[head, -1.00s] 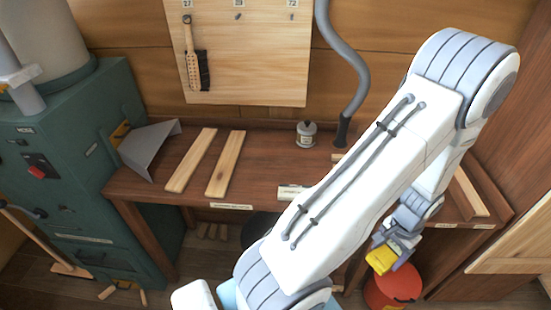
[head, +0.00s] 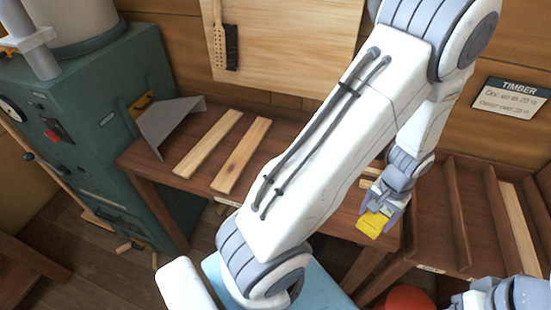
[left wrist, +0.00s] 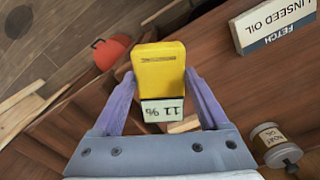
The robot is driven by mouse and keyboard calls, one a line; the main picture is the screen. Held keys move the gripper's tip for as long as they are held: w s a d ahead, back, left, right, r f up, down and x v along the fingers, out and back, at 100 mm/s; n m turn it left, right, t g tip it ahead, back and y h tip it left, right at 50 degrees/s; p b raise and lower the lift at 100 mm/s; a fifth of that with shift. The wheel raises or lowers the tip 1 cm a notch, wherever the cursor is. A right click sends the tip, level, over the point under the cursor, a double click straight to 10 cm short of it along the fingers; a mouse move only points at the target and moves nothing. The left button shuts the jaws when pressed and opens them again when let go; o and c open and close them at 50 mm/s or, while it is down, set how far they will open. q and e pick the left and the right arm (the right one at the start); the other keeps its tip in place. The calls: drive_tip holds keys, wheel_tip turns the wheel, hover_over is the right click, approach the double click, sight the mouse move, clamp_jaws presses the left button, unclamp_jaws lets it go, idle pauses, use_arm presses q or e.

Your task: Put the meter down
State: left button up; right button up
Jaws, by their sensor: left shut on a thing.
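The meter (head: 373,223) is a small yellow block. In the left wrist view the meter (left wrist: 158,68) sits between the purple fingers, with a pale display reading "11 %" upside down. My left gripper (head: 379,208) is shut on it and holds it near the front edge of the wooden bench (head: 320,222), at its right end. I cannot tell its exact height above the bench. My left arm hides much of the bench middle.
A red bucket (head: 408,298) is on the floor. Slatted timber bays (head: 478,215) are at the right.

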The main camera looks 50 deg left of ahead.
sight(372, 215)
use_arm(q)
drive_tip(key=s+d+r+n+b, duration=0.3)
drive_tip(key=s+d+r+n, duration=0.15)
drive_tip(key=d+r, duration=0.2)
drive_tip(key=shift+n, duration=0.45)
drive_tip(key=w+a+f+p, duration=0.1)
drive_tip(key=w+a+f, duration=0.2)
drive_tip(key=w+a, duration=0.1)
drive_tip(key=w+a+f+p, duration=0.2)
drive_tip(key=w+a+f, duration=0.1)
drive_tip(key=a+f, duration=0.1)
drive_tip(key=shift+w+a+f, duration=0.2)
drive_tip(key=shift+w, duration=0.15)
wheel_tip(372, 215, down, 4)
drive_tip(key=shift+r+p, duration=0.15)
drive_tip(key=shift+p, duration=0.3)
drive_tip(key=shift+f, duration=0.2)
drive_tip(key=shift+f, duration=0.2)
drive_tip(key=o, duration=1.4)
